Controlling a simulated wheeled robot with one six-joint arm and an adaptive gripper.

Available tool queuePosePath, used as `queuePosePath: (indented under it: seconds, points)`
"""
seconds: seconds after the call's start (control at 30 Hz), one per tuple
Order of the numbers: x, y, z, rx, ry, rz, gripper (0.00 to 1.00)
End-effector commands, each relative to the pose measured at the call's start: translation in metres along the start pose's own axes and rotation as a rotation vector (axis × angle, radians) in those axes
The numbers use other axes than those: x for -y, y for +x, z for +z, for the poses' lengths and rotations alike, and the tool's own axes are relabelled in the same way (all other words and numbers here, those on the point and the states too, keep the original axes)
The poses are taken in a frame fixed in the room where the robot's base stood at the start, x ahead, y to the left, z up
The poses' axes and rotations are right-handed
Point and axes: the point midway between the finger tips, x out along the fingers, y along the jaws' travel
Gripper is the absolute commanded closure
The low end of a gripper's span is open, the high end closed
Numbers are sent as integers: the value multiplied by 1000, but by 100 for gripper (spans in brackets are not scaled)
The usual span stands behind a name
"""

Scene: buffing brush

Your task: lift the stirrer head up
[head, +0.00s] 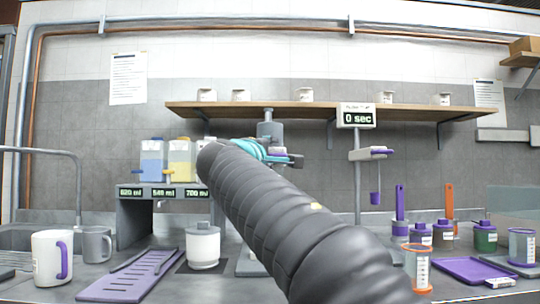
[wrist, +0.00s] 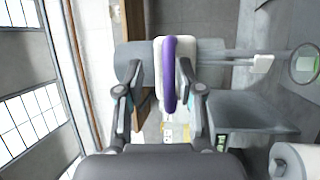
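The stirrer head is a grey and white body (wrist: 205,52) with a purple loop handle (wrist: 169,75), in the middle of the wrist view. My gripper (wrist: 168,82) is open, with one finger on each side of the handle and a gap on both sides. In the head view my gripper (head: 262,152) is at the stirrer, in front of its grey upper part (head: 270,130). My dark arm hides much of the stirrer and its stand there.
A wooden shelf (head: 225,107) with small white pots runs above the stirrer. A stand with coloured containers (head: 180,160) is to the left, near a white lidded pot (head: 203,245). A timer (head: 357,116) reads 0 sec. Mugs (head: 52,258) and a purple tray (head: 470,270) lie further out.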

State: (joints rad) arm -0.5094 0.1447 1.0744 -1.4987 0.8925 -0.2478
Motion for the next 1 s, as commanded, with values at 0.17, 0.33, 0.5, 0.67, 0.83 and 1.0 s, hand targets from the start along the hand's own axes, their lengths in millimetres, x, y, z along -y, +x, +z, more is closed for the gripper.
queuePosePath:
  seconds: [0.17, 0.33, 0.5, 0.67, 0.83, 1.0]
  points:
    - [3, 0, 0, 1, -2, -4, 63]
    - [3, -6, -1, -1, -2, -5, 63]
    - [3, -32, -1, -3, -2, -5, 63]
    - [2, -65, -1, -3, -1, -4, 63]
    - [2, -95, -1, -3, -2, -4, 63]
    - [2, -113, -2, -1, -1, -4, 63]
